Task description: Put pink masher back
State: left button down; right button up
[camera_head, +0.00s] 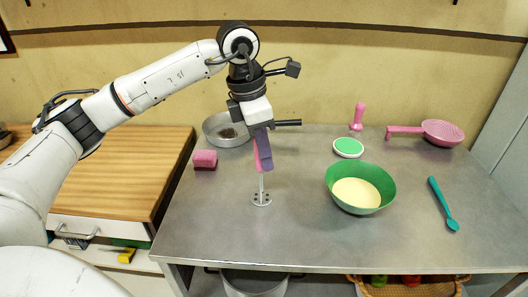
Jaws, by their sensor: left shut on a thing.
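The pink masher (262,185) is held upright, with its pink handle in my left gripper (262,150). Its thin metal shaft points down to a small flat plate with holes. The plate shows just over the grey table; I cannot tell whether it touches it. My left gripper points down and is shut on the handle, hiding part of it. My right gripper is not in view.
The metal table (300,235) holds a green bowl (375,173), a pan (215,127), a pink sponge (205,159), a green-topped dish (348,148), a pink upright tool (358,117), a pink strainer (441,132) and a teal spoon (441,202). The front left is clear.

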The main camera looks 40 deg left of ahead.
pick_arm(q)
jog(key=shift+f, duration=0.2)
jog(key=c, duration=1.5)
grip_release()
jog(key=shift+c, duration=0.2)
jog(key=shift+r, duration=0.15)
notch_tip(320, 180, up, 12)
jog(key=s+a, duration=0.1)
jog(key=shift+s+a, duration=0.2)
jog(key=shift+s, duration=0.1)
